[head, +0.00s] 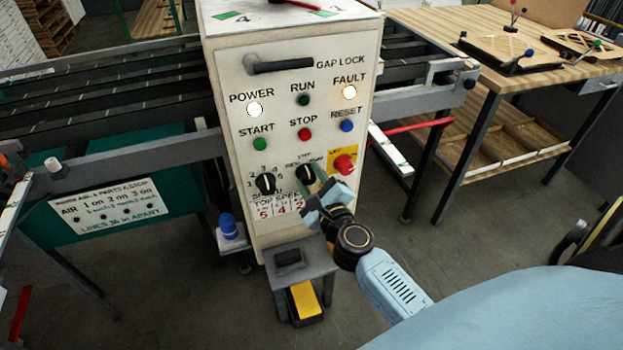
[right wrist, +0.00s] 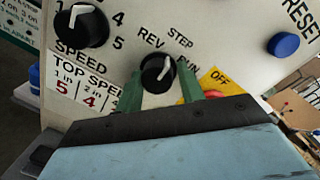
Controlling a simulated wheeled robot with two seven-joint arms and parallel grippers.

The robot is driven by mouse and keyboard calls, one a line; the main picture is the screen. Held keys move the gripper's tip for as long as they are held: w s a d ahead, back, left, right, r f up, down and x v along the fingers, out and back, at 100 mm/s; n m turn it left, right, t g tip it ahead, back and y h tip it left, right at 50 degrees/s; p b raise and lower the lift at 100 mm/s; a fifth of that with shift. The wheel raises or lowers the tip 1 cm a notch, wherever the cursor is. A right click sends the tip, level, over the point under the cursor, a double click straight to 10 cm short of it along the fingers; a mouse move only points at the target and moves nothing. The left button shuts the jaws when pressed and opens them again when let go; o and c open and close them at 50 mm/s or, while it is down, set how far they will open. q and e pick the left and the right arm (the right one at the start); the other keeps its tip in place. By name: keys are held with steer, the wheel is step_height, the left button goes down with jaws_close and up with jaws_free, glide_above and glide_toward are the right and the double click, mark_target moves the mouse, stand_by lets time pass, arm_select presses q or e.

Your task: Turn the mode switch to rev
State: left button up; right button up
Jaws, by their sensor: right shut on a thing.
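The mode switch is a black round knob (head: 305,173) with a white pointer line, low on the white control panel. In the right wrist view the knob (right wrist: 157,76) has REV at its upper left, STEP above and RUN to its right. Its pointer slants up and right, roughly at STEP. My right gripper (head: 317,183) is at the panel; its green fingers (right wrist: 161,92) are on either side of the knob, shut on it. In the head view the gripper partly covers the switch's right side. My left gripper is not in view.
The black speed knob (head: 265,183) is left of the switch, and a red button on a yellow plate (head: 345,163) is close on the right. START, STOP and RESET buttons sit above. A stand with a yellow pedal (head: 305,299) is below the panel.

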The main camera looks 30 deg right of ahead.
steer(key=n+p, duration=0.1)
steer(key=n, duration=0.1)
steer(key=n+p, duration=0.1)
steer(key=p, duration=0.1)
steer(key=n+p, duration=0.1)
steer(key=n, duration=0.1)
steer(key=shift+s+a+f+n+g+p, duration=0.1)
steer(key=shift+a+n+g+p, duration=0.2)
steer(key=shift+p, duration=0.05)
steer(key=shift+f+n+p, duration=0.15)
steer(key=shift+n+p, duration=0.85)
steer(key=shift+n, duration=0.4)
steer(key=shift+f, duration=0.1)
steer(key=o, duration=0.9)
steer(key=shift+r, duration=0.2)
steer(key=s, duration=0.4)
steer(key=s+a, duration=0.1)
steer(key=s, duration=0.3)
steer(key=s+a+r+b, duration=0.1)
steer(key=s, duration=0.4)
steer(key=shift+a, duration=0.1)
